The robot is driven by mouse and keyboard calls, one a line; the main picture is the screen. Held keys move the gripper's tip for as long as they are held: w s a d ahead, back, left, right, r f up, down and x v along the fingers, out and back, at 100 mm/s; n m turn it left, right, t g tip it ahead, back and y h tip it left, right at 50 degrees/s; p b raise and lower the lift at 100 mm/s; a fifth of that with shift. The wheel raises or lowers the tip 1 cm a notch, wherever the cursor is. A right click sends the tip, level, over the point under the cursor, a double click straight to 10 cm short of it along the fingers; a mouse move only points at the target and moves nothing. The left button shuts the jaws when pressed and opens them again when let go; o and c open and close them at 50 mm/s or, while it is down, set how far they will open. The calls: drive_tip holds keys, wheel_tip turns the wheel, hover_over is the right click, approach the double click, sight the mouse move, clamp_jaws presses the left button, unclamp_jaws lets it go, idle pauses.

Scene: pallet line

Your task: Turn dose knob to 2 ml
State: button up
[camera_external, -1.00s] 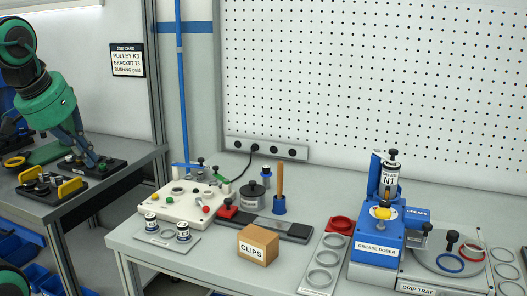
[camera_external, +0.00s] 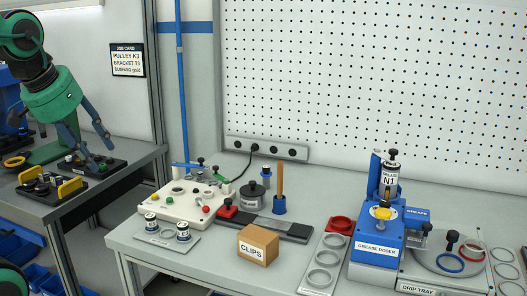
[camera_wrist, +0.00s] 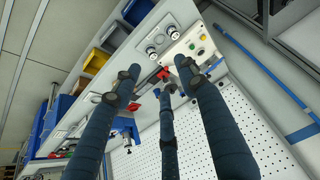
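The blue grease doser (camera_external: 376,246) stands on the right part of the bench, with the N1 cartridge (camera_external: 390,178) upright on it. A yellow knob (camera_external: 383,212) sits on its front top; its scale is too small to read. My gripper (camera_external: 92,147) is at the far left over the other bench, well away from the doser. Its dark blue fingers are spread apart and empty. In the wrist view, my gripper (camera_wrist: 162,82) shows three separated fingers with nothing between them.
A white box with buttons (camera_external: 190,200), a CLIPS box (camera_external: 258,245) and a ring rack (camera_external: 325,260) stand left of the doser. The drip tray (camera_external: 417,290) lies at right. Black fixtures (camera_external: 65,185) lie below my gripper. A pegboard (camera_external: 380,80) backs the bench.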

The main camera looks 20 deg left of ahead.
drive_tip(key=w+d+r+m+h+p, duration=0.1)
drive_tip(key=w+d+r+p, duration=0.2)
drive_tip(key=w+d, duration=0.25)
drive_tip(key=w+d+r+m+p, duration=0.1)
drive_tip(key=w+d+r+p, duration=0.25)
drive_tip(key=w, duration=0.35)
drive_tip(key=m+g+h+p, duration=0.2)
drive_tip(key=m+p, duration=0.5)
drive_tip(key=p, duration=0.7)
hover_over(385, 202)
drive_tip(key=s+a, duration=0.4)
wheel_tip(385, 202, down, 9)
drive_tip(key=shift+a+f, duration=0.1)
drive_tip(key=shift+f, duration=0.05)
drive_tip(key=shift+f, duration=0.1)
drive_tip(key=x, duration=1.3)
drive_tip(key=shift+s+f, duration=0.2)
drive_tip(key=shift+f, duration=0.05)
